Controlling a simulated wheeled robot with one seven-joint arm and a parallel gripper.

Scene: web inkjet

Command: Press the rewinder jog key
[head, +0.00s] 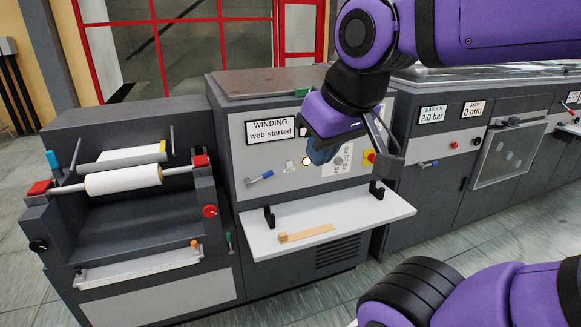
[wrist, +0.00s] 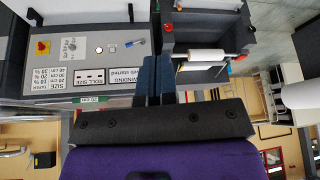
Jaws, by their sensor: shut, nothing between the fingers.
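The winder's control panel (head: 275,172) carries a small pale square key (head: 290,166), which may be the jog key; its marking is too small to read. A round, lit button or lamp (head: 306,161) sits just right of it. In the wrist view the square key (wrist: 112,47) and the round one (wrist: 98,49) show left of my fingers. My gripper (head: 322,154) is in front of the panel, right of both, with its blue fingers together and empty. In the wrist view the fingers (wrist: 160,66) point toward the machine. I cannot tell their exact gap from the panel.
A sign (head: 271,129) reads "WINDING web started". A blue-handled lever (head: 259,177) lies left of the keys, a red-and-yellow switch (head: 369,157) right. Below, a white shelf (head: 355,222) juts out, with black brackets and a wooden piece (head: 307,233). The rewinder roll (head: 123,180) stands at left.

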